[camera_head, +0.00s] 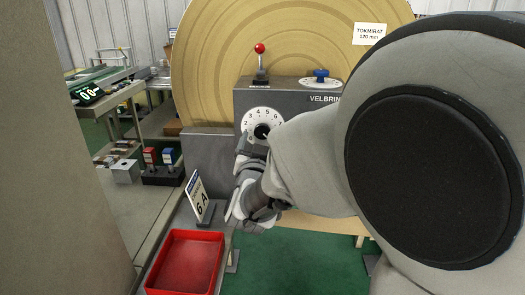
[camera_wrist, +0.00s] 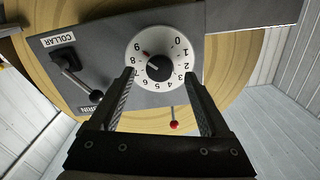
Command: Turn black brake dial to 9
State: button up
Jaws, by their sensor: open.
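The black dial knob (camera_wrist: 159,68) sits on a round white scale (camera_wrist: 176,56) with black digits, on a grey machine panel. Its red mark points to the upper left in the wrist view, close to the 9; I cannot tell whether it lines up exactly. In the head view the knob (camera_head: 262,131) is partly covered by my arm. My gripper (camera_wrist: 159,74) is open, its fingertips to either side of the knob in the picture, with nothing visibly held. I cannot tell how far they are from the panel. My gripper also shows in the head view (camera_head: 247,146).
A black-knobbed lever (camera_wrist: 80,80) labelled COLLAR stands beside the dial. A red-ball lever (camera_head: 260,60) and a blue knob (camera_head: 321,75) are on top of the housing. A large tan roll (camera_head: 215,55) stands behind.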

jog(key=s+b, duration=0.1)
jog(key=s, duration=1.2)
jog(key=shift+s+a, duration=0.2)
jog(key=shift+s, duration=0.1)
jog(key=shift+w, duration=0.1)
jog(key=s+d+f+n+g+y, duration=0.1)
jog(key=s+d+f+n+g, duration=0.35)
jog(key=s+d+g, duration=0.9)
jog(key=s+d+r+p, duration=0.1)
jog(key=d+r+p, duration=0.1)
jog(key=r+p, duration=0.5)
jog(key=s+d+r+m+t+p, duration=0.1)
jog(key=r+p, duration=0.7)
jog(key=p, duration=0.2)
jog(key=shift+s+d+r, duration=0.15)
jog(key=shift+d+r, duration=0.15)
jog(key=shift+d, duration=0.1)
